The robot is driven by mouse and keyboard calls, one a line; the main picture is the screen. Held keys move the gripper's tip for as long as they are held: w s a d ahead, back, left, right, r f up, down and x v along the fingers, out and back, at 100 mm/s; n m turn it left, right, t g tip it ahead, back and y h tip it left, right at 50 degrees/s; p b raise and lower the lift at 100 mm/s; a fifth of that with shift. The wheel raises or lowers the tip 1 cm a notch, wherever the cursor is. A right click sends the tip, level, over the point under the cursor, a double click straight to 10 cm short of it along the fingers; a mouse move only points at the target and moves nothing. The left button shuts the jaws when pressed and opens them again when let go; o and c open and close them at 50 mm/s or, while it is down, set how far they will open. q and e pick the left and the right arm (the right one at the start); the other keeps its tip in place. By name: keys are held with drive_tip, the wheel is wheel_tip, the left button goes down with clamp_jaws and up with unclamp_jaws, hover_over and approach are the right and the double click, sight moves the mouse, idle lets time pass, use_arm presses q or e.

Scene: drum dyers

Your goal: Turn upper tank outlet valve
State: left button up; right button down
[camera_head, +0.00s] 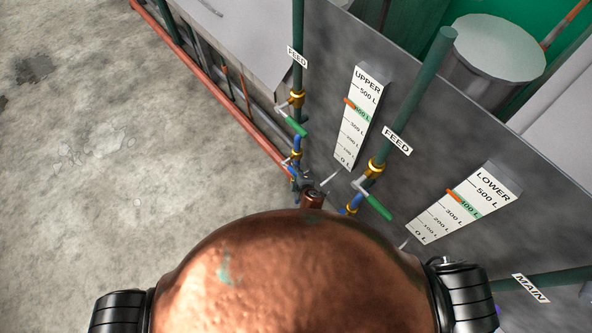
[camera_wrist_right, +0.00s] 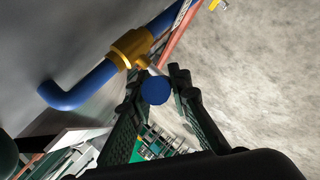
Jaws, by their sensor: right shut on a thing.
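The upper tank outlet valve is a brass body (camera_wrist_right: 130,47) on a blue pipe (camera_wrist_right: 75,92), with a blue handle (camera_wrist_right: 155,90) seen end-on in the right wrist view. My right gripper (camera_wrist_right: 156,82) has its dark fingers on both sides of this handle and is shut on it. In the head view the right gripper (camera_head: 304,183) is small, low by the blue outlet pipe under the left feed pipe, and partly hidden by my own copper-coloured arm part. The UPPER gauge (camera_head: 360,115) has an orange marker at its green 400 L band. My left gripper is not in view.
Another feed valve with a green handle (camera_head: 376,206) sits near the LOWER gauge (camera_head: 465,205). A green feed handle (camera_head: 291,123) is just above the outlet valve. A red pipe (camera_head: 225,100) runs along the floor edge. The concrete floor (camera_head: 110,170) at left is clear.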

drive_tip(key=shift+w+a+r, duration=0.15)
drive_tip(key=shift+a+r, duration=0.05)
drive_tip(key=shift+r, duration=0.1)
drive_tip(key=c, duration=2)
unclamp_jaws()
drive_tip(key=shift+c, duration=0.2)
drive_tip(key=shift+o, duration=1.2)
drive_tip(key=shift+d+f, duration=0.1)
drive_tip(key=shift+f, duration=0.05)
drive_tip(key=v, duration=1.2)
